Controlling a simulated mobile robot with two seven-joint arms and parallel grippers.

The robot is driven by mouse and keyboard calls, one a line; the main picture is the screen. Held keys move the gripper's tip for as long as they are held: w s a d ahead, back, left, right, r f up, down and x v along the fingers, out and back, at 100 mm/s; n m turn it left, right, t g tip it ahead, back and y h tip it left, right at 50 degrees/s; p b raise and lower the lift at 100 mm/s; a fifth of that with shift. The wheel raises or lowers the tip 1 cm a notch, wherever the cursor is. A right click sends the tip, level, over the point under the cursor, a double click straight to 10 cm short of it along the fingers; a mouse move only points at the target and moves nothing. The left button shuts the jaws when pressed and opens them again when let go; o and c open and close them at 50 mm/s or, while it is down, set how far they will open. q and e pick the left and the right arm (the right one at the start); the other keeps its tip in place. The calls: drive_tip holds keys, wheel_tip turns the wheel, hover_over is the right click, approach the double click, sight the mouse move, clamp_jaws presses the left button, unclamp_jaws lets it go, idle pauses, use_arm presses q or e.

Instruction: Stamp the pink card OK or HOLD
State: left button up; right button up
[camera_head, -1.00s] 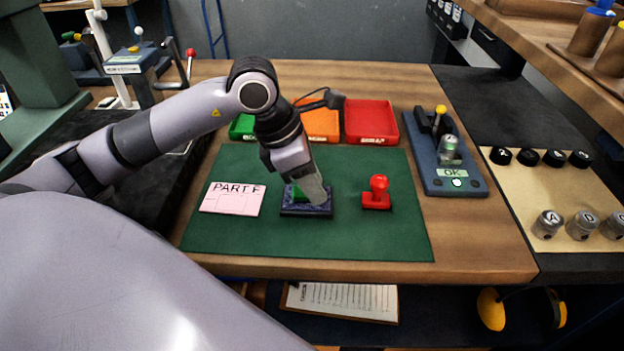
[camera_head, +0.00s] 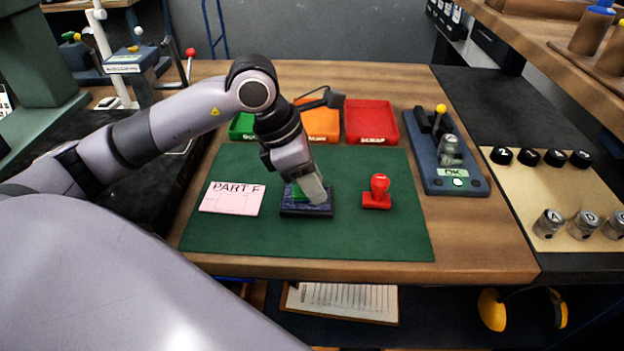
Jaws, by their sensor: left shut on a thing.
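The pink card (camera_head: 232,199), marked "PART F", lies flat on the left of the green mat (camera_head: 310,241). My left gripper (camera_head: 309,197) points down over the dark ink pad (camera_head: 294,212), right of the card. It is shut on a green stamp (camera_head: 299,191), which is mostly hidden behind the fingers. The stamp is at the pad; whether it touches the pad I cannot tell. A red stamp (camera_head: 378,190) stands upright on the mat, right of the pad. My right gripper is not in view.
Green (camera_head: 242,127), orange (camera_head: 319,121) and red (camera_head: 371,122) trays stand behind the mat. A blue gauge fixture (camera_head: 437,168) with a lit OK display (camera_head: 453,173) stands at right. The front of the mat is clear.

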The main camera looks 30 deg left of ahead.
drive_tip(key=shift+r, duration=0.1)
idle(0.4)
use_arm(q)
drive_tip(key=shift+r+p, duration=1.6)
drive_tip(key=shift+r, duration=0.75)
drive_tip(key=shift+r+p, duration=0.5)
drive_tip(key=shift+r, duration=0.65)
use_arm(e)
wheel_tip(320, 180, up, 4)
